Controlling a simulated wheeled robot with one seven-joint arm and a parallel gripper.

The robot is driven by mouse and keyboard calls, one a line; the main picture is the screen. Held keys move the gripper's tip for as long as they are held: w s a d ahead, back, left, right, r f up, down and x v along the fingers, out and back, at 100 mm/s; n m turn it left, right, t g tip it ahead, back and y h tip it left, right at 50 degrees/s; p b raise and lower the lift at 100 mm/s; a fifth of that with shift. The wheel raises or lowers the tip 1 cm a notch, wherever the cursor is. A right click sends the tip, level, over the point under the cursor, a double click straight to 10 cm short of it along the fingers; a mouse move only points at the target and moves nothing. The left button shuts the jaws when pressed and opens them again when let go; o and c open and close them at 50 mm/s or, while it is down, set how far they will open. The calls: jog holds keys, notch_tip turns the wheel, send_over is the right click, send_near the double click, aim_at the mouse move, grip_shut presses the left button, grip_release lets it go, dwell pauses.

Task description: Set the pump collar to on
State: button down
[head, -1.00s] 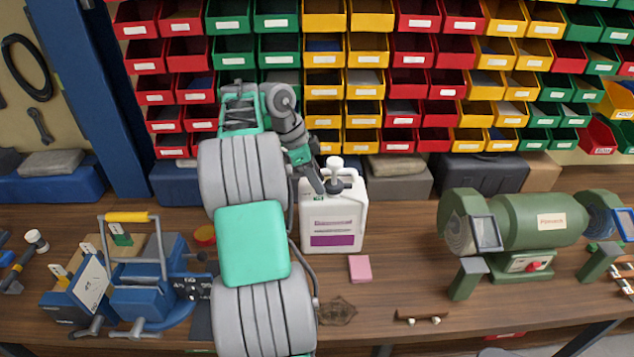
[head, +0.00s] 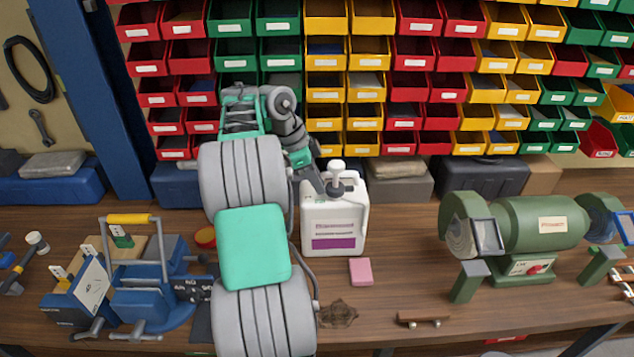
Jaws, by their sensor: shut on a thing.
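A white plastic jug (head: 328,226) with a purple label stands upright on the wooden bench, right of my arm. A white pump top (head: 337,168) rises from its neck, with a dark grey collar (head: 343,187) around the neck below it. My gripper (head: 335,187) reaches in from the upper left and is shut on the collar at the top of the jug. The fingertips are small in view, and any on or off mark on the collar is too small to read. My arm hides the bench left of the jug.
A pink block (head: 360,271) lies in front of the jug. A green bench grinder (head: 535,225) stands at the right and a blue vise (head: 145,290) at the left. Rows of coloured bins (head: 415,60) rise behind. The bench between jug and grinder is mostly clear.

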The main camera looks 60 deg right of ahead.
jog(key=shift+s+n+b, duration=0.2)
jog(key=shift+n+b, duration=0.3)
jog(key=shift+b, duration=0.15)
jog(key=shift+s+a+f+n+t+h+b, duration=0.2)
jog(key=shift+a+n+t+h+b, duration=0.25)
jog(key=shift+n+b, duration=0.6)
jog(key=n+b, duration=0.1)
jog(key=b, duration=0.1)
jog(key=s+n+h+b, duration=0.1)
jog(key=n+b, duration=0.1)
jog(key=shift+a+t, duration=0.35)
jog(key=n+b, duration=0.2)
jog(key=s+n+t+b, duration=0.1)
jog(key=shift+s+a+n+h, duration=0.1)
jog(key=shift+a+n+h, duration=0.15)
jog(key=shift+s+a+r+n+t+b, duration=0.1)
jog(key=shift+s+n+t+b, duration=0.2)
jog(key=shift+n+b, duration=0.35)
jog(key=shift+s+r+n+t+b, duration=0.15)
jog(key=shift+n+t+b, duration=0.15)
jog(key=shift+n+b, duration=0.3)
jog(key=c, duration=1.6)
grip_release()
jog(key=shift+w, duration=0.1)
jog(key=shift+o, duration=0.6)
